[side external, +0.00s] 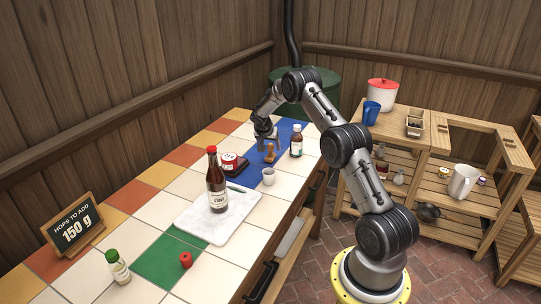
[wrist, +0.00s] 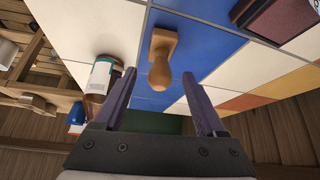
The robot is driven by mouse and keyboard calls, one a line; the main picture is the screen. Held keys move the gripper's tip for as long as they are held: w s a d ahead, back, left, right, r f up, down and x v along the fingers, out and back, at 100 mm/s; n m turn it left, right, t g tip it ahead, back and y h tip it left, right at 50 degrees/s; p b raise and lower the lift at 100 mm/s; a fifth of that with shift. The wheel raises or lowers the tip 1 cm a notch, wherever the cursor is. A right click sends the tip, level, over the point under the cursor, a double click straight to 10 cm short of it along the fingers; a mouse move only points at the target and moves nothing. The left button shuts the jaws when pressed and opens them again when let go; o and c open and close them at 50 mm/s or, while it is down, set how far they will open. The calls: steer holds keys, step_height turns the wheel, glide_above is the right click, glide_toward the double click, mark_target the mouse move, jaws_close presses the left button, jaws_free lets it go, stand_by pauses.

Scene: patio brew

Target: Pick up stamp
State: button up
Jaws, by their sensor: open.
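The stamp (side external: 270,153) has a wooden knob handle and a block base. It stands on the blue tiles of the counter. In the wrist view the stamp (wrist: 161,62) lies ahead, between the lines of the two fingers, with its handle toward me. My gripper (side external: 267,139) is just above and behind the stamp in the side view. In the wrist view my gripper (wrist: 185,85) is open with nothing between its fingers. I cannot tell the exact gap between fingertips and stamp.
A brown bottle (side external: 296,141) stands right of the stamp; in the wrist view it is close by the left finger. A sauce bottle (side external: 216,185) stands on a white board (side external: 240,207).

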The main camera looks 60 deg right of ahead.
mark_target(271, 156)
steer(key=shift+x, duration=1.35)
steer(key=shift+r, duration=0.1)
jaws_close()
